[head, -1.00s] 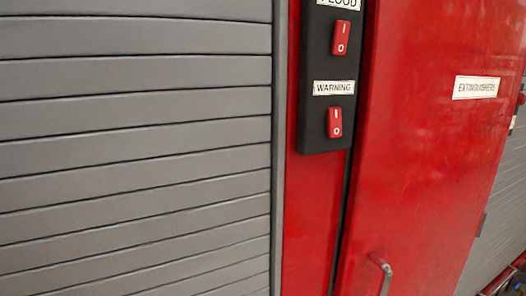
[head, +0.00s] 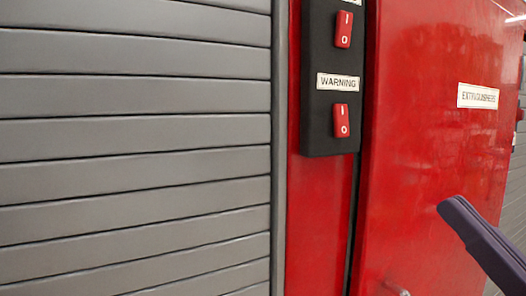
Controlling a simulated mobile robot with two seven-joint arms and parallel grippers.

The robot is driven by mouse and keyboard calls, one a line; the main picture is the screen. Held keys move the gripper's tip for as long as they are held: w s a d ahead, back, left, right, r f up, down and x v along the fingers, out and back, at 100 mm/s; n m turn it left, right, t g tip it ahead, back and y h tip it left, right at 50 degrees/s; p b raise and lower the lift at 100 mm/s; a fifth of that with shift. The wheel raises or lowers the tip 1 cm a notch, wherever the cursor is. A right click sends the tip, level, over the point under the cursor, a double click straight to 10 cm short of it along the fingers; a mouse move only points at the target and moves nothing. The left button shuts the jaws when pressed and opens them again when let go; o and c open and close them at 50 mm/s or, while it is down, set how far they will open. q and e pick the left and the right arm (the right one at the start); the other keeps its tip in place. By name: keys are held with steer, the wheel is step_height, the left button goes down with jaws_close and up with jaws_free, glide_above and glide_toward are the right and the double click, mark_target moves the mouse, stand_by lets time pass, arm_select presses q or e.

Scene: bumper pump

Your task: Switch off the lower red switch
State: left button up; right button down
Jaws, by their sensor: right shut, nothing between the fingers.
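The lower red switch (head: 341,120) is a small rocker marked I and O on a black panel (head: 318,130), under a white WARNING label (head: 338,82). The upper red switch (head: 344,29) sits above that label on the same panel. My right gripper (head: 448,208) comes in from the lower right, dark purple-grey, with its fingers shut and empty. It is to the right of and below the lower switch, in front of the red door, and apart from the switch. My left gripper is not in view.
A red door (head: 420,130) with an EXTINGUISHERS label (head: 478,96) fills the right side, with a metal handle (head: 397,290) at the bottom edge. A grey slatted shutter (head: 130,150) covers the left. The space in front of the panel is clear.

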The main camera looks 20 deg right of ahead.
mark_target(343, 120)
steer(key=shift+s+d, duration=0.1)
steer(key=shift+r, duration=0.15)
steer(key=shift+w+f+p+x, duration=0.35)
steer(key=shift+p+x, duration=1)
steer(key=shift+x, duration=0.8)
steer(key=shift+w+f+p+x, duration=0.2)
steer(key=shift+f+p+x, duration=0.25)
steer(key=shift+p+x, duration=1.3)
steer(key=shift+w+f+p+x, duration=0.35)
steer(key=shift+p+x, duration=0.6)
steer(key=shift+x, duration=1.55)
steer(key=shift+s, duration=0.1)
